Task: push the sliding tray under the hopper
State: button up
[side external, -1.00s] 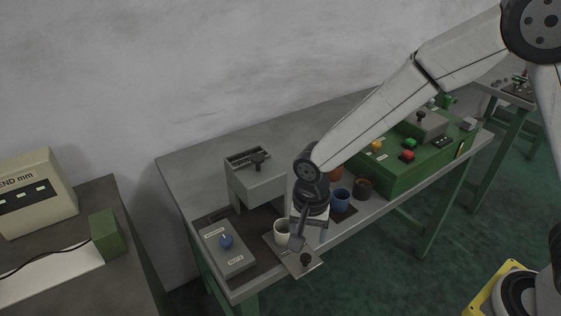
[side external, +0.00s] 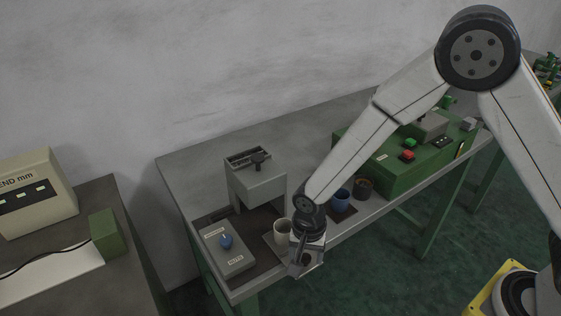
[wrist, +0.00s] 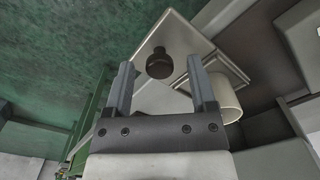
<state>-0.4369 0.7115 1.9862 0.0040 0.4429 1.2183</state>
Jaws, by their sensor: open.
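The sliding tray (side external: 273,246) is a flat grey plate sticking out over the bench's front edge, with a cream cup (side external: 283,229) standing on it. The hopper (side external: 262,187) is a grey box on a stand behind the tray; the cup is in front of it. In the wrist view the pale tray (wrist: 196,42) carries a dark round knob (wrist: 158,64), and the cup (wrist: 222,97) is partly behind the right finger. My gripper (side external: 297,268) is at the tray's outer end; its open fingers (wrist: 160,67) appear on either side of the knob. Contact cannot be told.
A grey box with a blue knob (side external: 226,242) stands left of the tray. A blue cup (side external: 341,199) and a dark cup (side external: 363,188) stand to the right, before a green machine (side external: 383,166).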

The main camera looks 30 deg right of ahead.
grip_shut()
dwell(1.5)
